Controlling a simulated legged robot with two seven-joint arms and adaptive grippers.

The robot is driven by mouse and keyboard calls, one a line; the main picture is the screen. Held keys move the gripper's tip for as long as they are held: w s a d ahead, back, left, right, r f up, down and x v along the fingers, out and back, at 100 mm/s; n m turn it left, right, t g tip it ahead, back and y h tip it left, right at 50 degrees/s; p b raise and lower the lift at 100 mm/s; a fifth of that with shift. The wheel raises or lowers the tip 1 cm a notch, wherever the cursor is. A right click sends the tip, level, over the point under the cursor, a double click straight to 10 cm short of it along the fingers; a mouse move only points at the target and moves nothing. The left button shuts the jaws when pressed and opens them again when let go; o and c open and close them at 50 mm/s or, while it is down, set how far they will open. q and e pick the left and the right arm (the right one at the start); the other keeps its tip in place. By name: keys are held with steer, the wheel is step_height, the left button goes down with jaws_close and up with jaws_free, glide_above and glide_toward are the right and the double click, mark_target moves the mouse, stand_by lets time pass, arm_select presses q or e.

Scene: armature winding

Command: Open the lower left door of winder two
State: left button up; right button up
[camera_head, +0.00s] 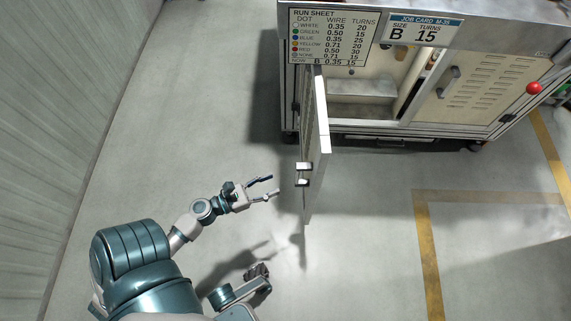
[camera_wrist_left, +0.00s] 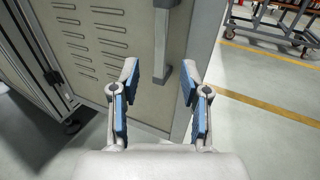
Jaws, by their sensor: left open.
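The lower left door (camera_head: 320,110) of the winder stands swung wide open, seen nearly edge-on in the head view. Its bar handle (camera_head: 303,174) is on the left face, near the free edge. My left gripper (camera_head: 267,187) is open and empty, to the left of the handle and apart from it. In the left wrist view, the blue-padded fingers of my left gripper (camera_wrist_left: 159,70) are spread, with the door's vertical handle (camera_wrist_left: 161,45) beyond and between them. The louvred door panel (camera_wrist_left: 95,45) fills the left. My right gripper (camera_head: 259,272) is low in the head view; its fingers are unclear.
The open compartment (camera_head: 365,95) shows behind the door. A closed right door (camera_head: 465,85) with louvres and a red button (camera_head: 534,88) are to the right. A wall (camera_head: 55,110) runs along the left. Grey floor around the door is clear. A cart (camera_wrist_left: 285,22) stands far off.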

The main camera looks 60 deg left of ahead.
arm_select(q)
steer(key=s, duration=0.2)
steer(key=shift+s+a, duration=0.25)
steer(key=shift+s, duration=0.15)
stand_by(0.3)
